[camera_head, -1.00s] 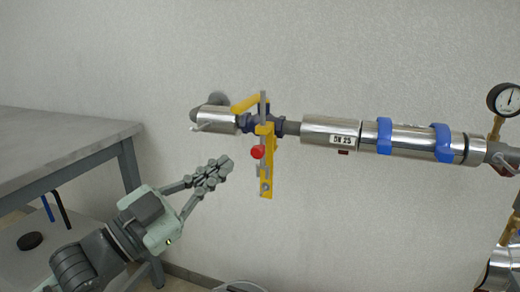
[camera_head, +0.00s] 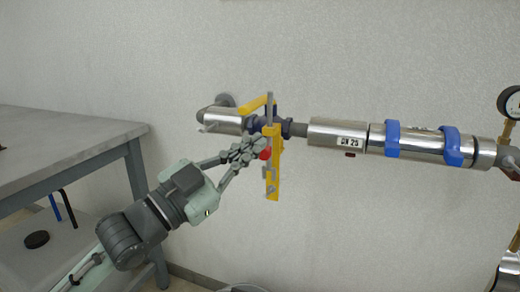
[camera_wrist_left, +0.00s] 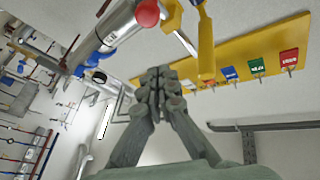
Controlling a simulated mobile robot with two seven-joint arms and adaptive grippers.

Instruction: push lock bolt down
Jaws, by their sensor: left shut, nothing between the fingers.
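The lock bolt assembly hangs on the pipe valve in the head view: a grey upright rod (camera_head: 269,109), a red ball knob (camera_head: 266,154) and a yellow bracket (camera_head: 273,186) below the pipe. My left gripper (camera_head: 259,146) is shut and empty, its tips at the red knob and partly covering it. I cannot tell whether they touch. In the left wrist view the closed fingers (camera_wrist_left: 160,80) point upward, with the red knob (camera_wrist_left: 147,13) above them at the top edge and a yellow bar (camera_wrist_left: 205,45) to the right. My right gripper is out of view.
The metal pipe (camera_head: 335,133) with blue bands runs right from the valve to a gauge (camera_head: 511,102). A grey table (camera_head: 70,145) stands at the left. In the left wrist view, a yellow board (camera_wrist_left: 270,50) carries several coloured tags. Bare wall lies below the pipe.

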